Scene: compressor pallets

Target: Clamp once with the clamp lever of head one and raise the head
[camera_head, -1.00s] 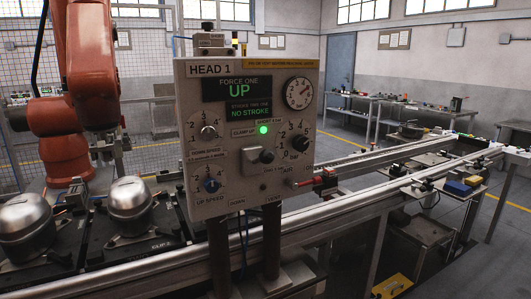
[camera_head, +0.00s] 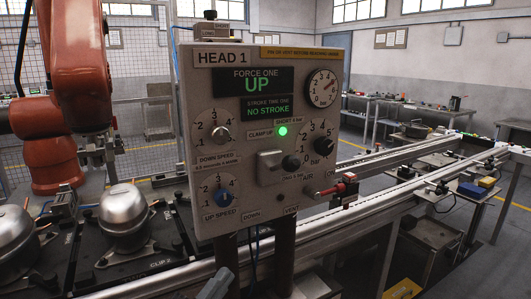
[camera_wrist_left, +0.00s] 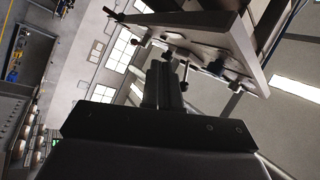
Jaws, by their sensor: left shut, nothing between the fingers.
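The head one panel (camera_head: 232,80) stands upright in the middle of the head view. Its display (camera_head: 253,82) reads FORCE ONE UP, with NO STROKE below. The green clamp-up lamp (camera_head: 283,131) is lit. My left gripper (camera_head: 218,281) just enters the bottom edge, below the panel and apart from the lever. In the left wrist view my left gripper (camera_wrist_left: 163,68) is shut and empty, pointing toward the panel (camera_wrist_left: 205,42), seen obliquely. My right gripper is out of view.
Dials surround the lever, including the blue up-speed knob (camera_head: 226,195). A red-tipped fitting (camera_head: 336,190) juts out at the panel's lower right. Rounded metal compressors (camera_head: 124,210) sit on dark pallets to the left, beside an orange robot arm (camera_head: 80,65). A metal rail (camera_head: 400,215) runs behind.

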